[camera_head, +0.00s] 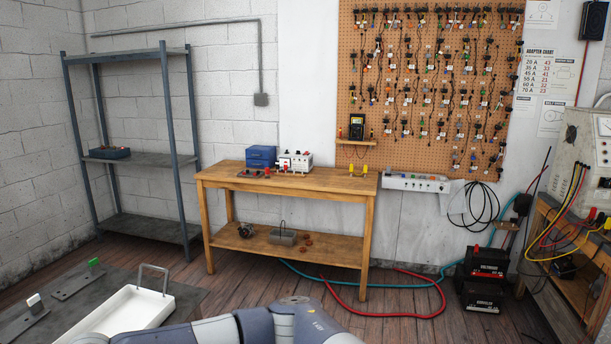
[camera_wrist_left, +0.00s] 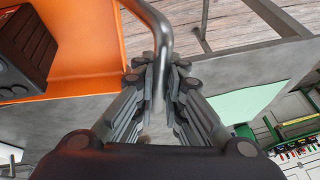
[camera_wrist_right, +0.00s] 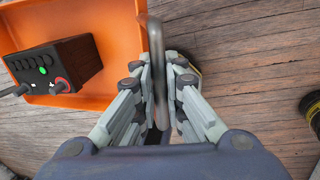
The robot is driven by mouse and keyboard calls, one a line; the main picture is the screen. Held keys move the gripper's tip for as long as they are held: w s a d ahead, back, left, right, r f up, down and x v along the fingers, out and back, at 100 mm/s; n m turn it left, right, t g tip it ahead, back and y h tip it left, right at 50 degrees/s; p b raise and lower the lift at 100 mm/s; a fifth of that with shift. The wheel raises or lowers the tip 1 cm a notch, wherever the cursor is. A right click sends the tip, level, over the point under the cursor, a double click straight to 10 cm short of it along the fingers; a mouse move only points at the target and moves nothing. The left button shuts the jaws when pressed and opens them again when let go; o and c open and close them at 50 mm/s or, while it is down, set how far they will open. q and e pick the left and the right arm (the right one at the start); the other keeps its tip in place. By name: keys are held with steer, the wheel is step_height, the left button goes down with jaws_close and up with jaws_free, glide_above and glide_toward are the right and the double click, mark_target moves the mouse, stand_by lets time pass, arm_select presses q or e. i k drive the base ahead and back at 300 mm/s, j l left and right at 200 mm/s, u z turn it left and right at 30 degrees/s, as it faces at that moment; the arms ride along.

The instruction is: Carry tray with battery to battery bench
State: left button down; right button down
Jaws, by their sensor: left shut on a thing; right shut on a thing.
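An orange tray holds a black battery. In the left wrist view the tray (camera_wrist_left: 85,88) is at upper left with part of the battery (camera_wrist_left: 27,52) in its corner. In the right wrist view the tray (camera_wrist_right: 115,28) is at upper left and the battery (camera_wrist_right: 70,62) shows caps, a green dot and a red-ringed terminal. My left gripper (camera_wrist_left: 160,68) is shut on a grey bar handle (camera_wrist_left: 154,22) at the tray's side. My right gripper (camera_wrist_right: 160,75) is shut on another handle (camera_wrist_right: 155,32). The orange tray and both grippers are outside the head view.
In the head view a wooden bench (camera_head: 290,182) bears blue and white boxes. A white tray (camera_head: 130,312) sits on a grey table (camera_head: 185,285) at lower left. Shelving (camera_head: 128,160) stands behind. Black batteries (camera_head: 485,295) and hoses (camera_head: 350,309) lie on the floor.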

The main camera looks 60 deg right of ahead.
mark_target(340, 181)
steer(key=z, duration=1.45)
steer(key=i+z, duration=0.1)
steer(key=z, duration=0.2)
steer(key=i+z, duration=0.1)
steer(key=z, duration=0.15)
steer(key=i+z, duration=0.2)
steer(key=i, duration=0.55)
steer(key=i+j+z, duration=0.15)
steer(key=i, duration=0.65)
steer(key=i+z, duration=0.2)
steer(key=i, duration=2)
